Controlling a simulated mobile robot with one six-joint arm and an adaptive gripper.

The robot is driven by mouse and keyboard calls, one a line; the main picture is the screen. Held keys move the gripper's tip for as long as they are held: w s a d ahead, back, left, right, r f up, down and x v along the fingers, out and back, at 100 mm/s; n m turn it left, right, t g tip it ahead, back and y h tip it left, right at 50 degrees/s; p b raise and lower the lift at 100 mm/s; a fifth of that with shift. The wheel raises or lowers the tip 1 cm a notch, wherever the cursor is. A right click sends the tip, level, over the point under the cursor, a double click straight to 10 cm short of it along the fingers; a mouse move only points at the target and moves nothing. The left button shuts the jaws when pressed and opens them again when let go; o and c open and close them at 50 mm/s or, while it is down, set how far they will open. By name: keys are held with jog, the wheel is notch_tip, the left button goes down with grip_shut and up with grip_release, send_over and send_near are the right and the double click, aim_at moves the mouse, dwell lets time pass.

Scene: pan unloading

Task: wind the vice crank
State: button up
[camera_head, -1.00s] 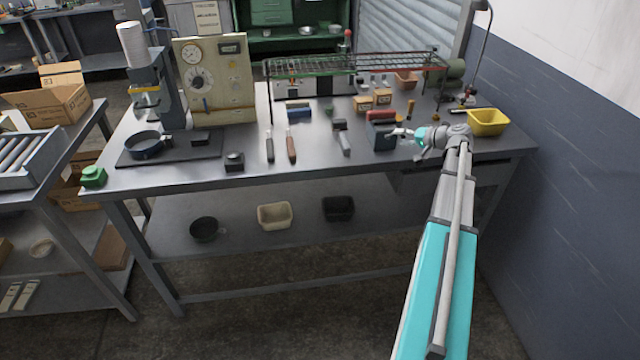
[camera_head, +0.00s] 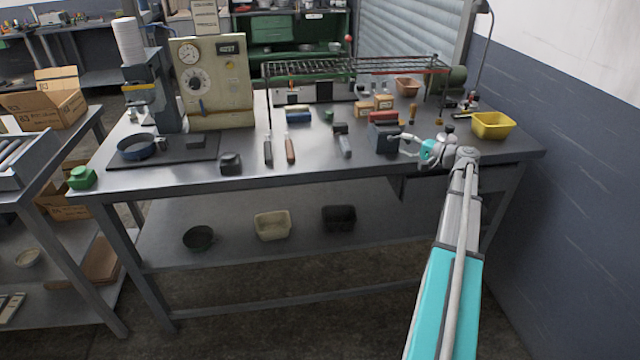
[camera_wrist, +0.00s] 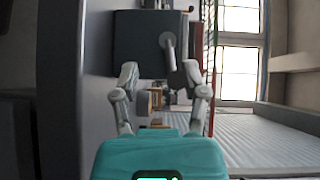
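The vice (camera_head: 384,139) is a dark grey block with a red part on top, on the bench right of centre. In the wrist view the vice (camera_wrist: 138,45) fills the upper middle. Its crank (camera_wrist: 169,52), a short grey bar with a rounded end, points toward the gap between my fingers. My gripper (camera_head: 402,145) is at the vice's right side. In the wrist view my gripper (camera_wrist: 161,74) has its two fingers spread apart, one on each side of the crank's lower end. I see no finger clearly touching the crank.
A wire rack (camera_head: 350,66) stands behind the vice. A yellow bin (camera_head: 492,125) sits at the bench's right end, near the blue wall. A hammer-like tool (camera_head: 343,143) lies left of the vice. The bench front (camera_head: 310,168) is mostly clear.

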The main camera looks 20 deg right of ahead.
jog(key=shift+a+f+m+t+y+b, duration=0.15)
jog(key=shift+f+m+t+y+b, duration=0.55)
jog(key=shift+b, duration=1.35)
jog(key=shift+s+m, duration=0.25)
jog(key=shift+m, duration=0.15)
jog(key=b+v, duration=0.2)
jog(key=v, duration=1.1)
jog(key=w+a+r+n+g+p, duration=0.1)
jog(key=w+a+n+g+p, duration=0.3)
jog(key=a, duration=0.6)
jog(key=w+a+r+g+p, duration=0.1)
jog(key=w+a+g+p, duration=0.15)
jog(key=a+p, duration=0.6)
jog(key=s+a+r+n+g+h+p, duration=0.1)
jog(key=a+p, duration=0.4)
jog(key=a, duration=0.5)
jog(key=s+a+r+n+g+h+p, duration=0.2)
jog(key=a+g+p, duration=0.3)
jog(key=a, duration=0.5)
jog(key=shift+a+r+n+g, duration=0.25)
jog(key=shift+n+g, duration=0.2)
jog(key=shift+n, duration=0.25)
jog(key=shift+f, duration=0.1)
